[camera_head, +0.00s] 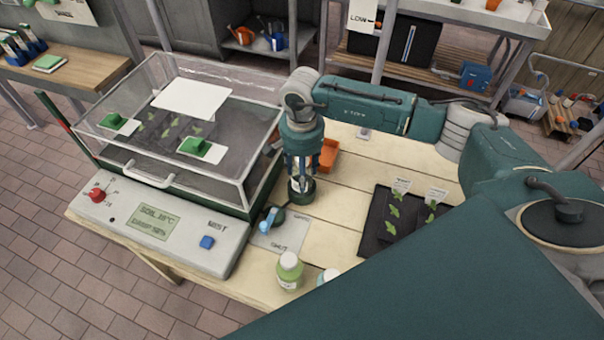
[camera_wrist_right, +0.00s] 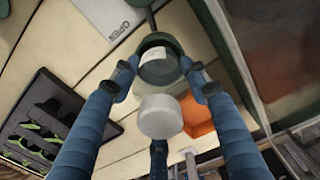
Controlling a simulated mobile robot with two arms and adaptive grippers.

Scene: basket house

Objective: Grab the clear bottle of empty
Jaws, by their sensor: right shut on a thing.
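My right gripper (camera_head: 300,178) reaches down over the wooden table, just right of the glass-covered propagator. In the right wrist view, my right gripper (camera_wrist_right: 160,80) has its blue fingers closed around a see-through bottle with a white cap (camera_wrist_right: 159,117). The cap faces the camera. A dark green round part (camera_wrist_right: 160,42) with a pale label lies at the bottle's far end; it also shows as a dark green base (camera_head: 301,191) under the fingers in the head view. I cannot tell whether the base rests on the table. My left gripper is not in view.
The propagator (camera_head: 245,185) stands close to the left. A dark green lever with a light blue tip (camera_head: 268,222) and an orange tray (camera_head: 328,155) are nearby. A pale-capped bottle (camera_head: 289,270) stands at the front edge. A seedling tray (camera_head: 376,222) lies right.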

